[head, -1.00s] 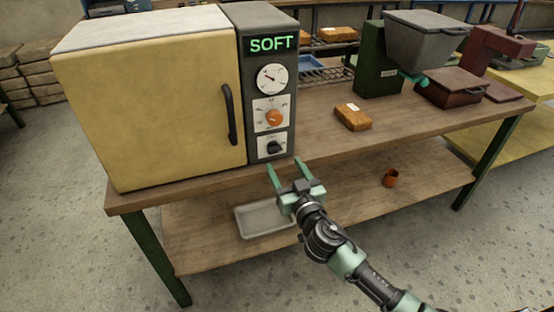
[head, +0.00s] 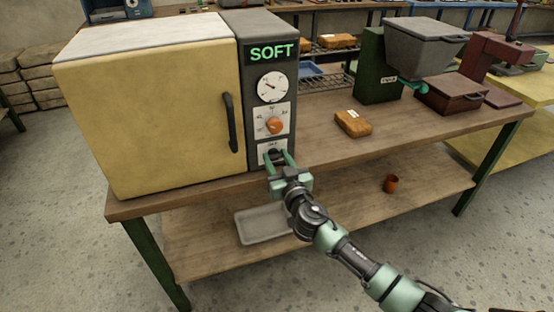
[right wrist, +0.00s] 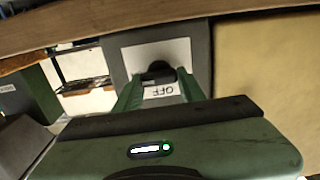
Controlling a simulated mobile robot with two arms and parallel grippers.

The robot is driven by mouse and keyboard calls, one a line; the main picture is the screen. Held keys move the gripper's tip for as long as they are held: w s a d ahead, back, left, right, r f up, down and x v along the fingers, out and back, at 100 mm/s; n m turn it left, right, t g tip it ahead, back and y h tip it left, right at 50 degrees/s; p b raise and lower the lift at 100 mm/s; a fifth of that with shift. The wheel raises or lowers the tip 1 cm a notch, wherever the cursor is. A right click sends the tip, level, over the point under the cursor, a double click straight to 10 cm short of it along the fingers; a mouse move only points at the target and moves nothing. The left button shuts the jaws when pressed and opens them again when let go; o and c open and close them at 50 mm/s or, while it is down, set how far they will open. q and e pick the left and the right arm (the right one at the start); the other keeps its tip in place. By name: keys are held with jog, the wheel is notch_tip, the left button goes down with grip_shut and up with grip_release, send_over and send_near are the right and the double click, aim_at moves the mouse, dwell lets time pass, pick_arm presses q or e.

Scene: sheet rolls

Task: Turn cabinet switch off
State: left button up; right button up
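The cream cabinet (head: 150,110) stands on the workbench, with a dark control panel (head: 262,32) along its right side. The small black cabinet switch (head: 274,154) is lowest on the panel, on a white plate, partly hidden by my right gripper (head: 280,160). That gripper is open, its two green fingers at either side of the switch. In the right wrist view, the black switch knob (right wrist: 158,71) lies between the fingertips (right wrist: 160,80), and an upside-down "OFF" label shows; contact is unclear. My left gripper is not in view.
Above the switch are an orange dial (head: 274,126), a gauge (head: 272,87) and a lit "SOFT" display (head: 271,53). The door handle (head: 231,122) is left of the panel. A brown block (head: 352,123) lies right. A tray (head: 262,226) and orange cup (head: 391,183) sit on the lower shelf.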

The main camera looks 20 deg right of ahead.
grip_shut()
jog(key=shift+n, duration=0.3)
jog(key=n, duration=0.2)
jog(key=shift+f+n+b, duration=0.1)
jog(key=shift+n+b, duration=0.2)
jog(key=shift+n, duration=0.1)
jog(key=n, duration=0.4)
jog(key=shift+a+n, duration=0.1)
jog(key=shift+n, duration=0.2)
jog(key=n, duration=0.4)
jog(key=shift+f+n, duration=0.1)
jog(key=shift+n, duration=0.2)
jog(key=n, duration=0.4)
jog(key=shift+a+f+n+p, duration=0.1)
jog(key=shift+n+p, duration=0.3)
jog(key=shift+n, duration=0.3)
